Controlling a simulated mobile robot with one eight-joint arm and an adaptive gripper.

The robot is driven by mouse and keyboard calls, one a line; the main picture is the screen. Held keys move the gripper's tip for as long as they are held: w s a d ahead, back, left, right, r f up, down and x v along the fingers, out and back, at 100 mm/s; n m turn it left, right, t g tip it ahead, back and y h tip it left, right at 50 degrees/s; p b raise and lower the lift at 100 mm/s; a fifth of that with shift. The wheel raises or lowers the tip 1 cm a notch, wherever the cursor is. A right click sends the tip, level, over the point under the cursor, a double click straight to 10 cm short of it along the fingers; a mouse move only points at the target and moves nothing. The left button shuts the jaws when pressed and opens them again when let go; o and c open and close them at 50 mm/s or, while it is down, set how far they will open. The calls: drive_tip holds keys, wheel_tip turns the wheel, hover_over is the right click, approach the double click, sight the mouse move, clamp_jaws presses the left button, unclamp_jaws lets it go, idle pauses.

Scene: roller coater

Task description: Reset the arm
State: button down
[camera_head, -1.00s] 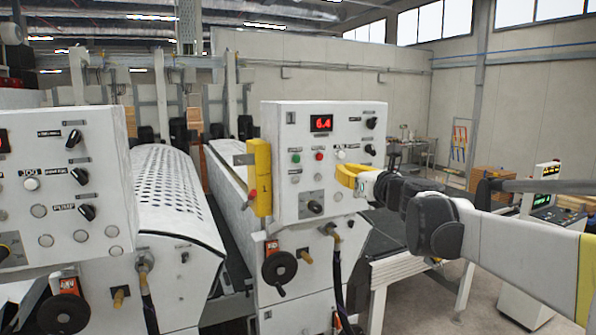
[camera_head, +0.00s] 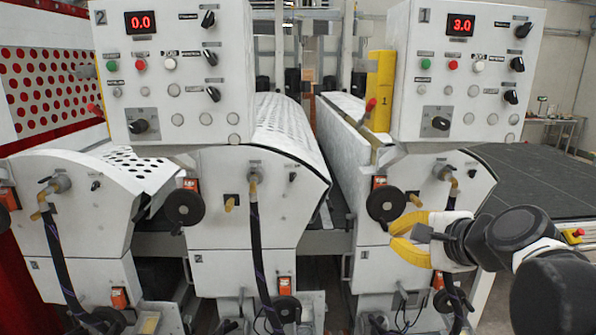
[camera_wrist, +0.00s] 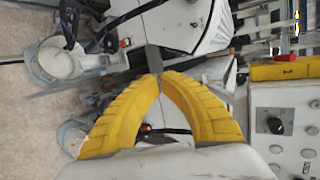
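My gripper (camera_head: 392,238) has two yellow fingers and is at the lower right of the head view, at the end of my dark and white arm. It is in front of the lower part of roller coater unit 1 (camera_head: 447,215), below its control panel (camera_head: 460,75). In the wrist view the fingertips (camera_wrist: 155,77) come together with no held object visible between them. Whether the fingers touch the machine cannot be told.
Panel 2 (camera_head: 175,75) reads 0.0 and panel 1 reads 3.0. Black handwheels (camera_head: 386,204) and hoses (camera_head: 257,240) stick out from the machine front near my gripper. A yellow post (camera_head: 379,90) stands beside panel 1. A dark conveyor (camera_head: 540,180) lies at the right.

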drive_tip(key=s+f+n+g+h+b, duration=0.1)
drive_tip(key=s+f+n+b, duration=0.3)
drive_tip(key=f, duration=0.6)
drive_tip(key=s+f+n+g+h+b, duration=0.1)
drive_tip(key=s+f+n+b, duration=0.4)
drive_tip(key=f, duration=0.6)
drive_tip(key=s+f+n+g+h+b, duration=0.2)
drive_tip(key=s+f+n+b, duration=0.3)
drive_tip(key=f, duration=0.6)
drive_tip(key=s+n, duration=0.2)
drive_tip(key=s, duration=0.1)
drive_tip(key=shift+a+g, duration=0.3)
drive_tip(key=shift+a, duration=0.1)
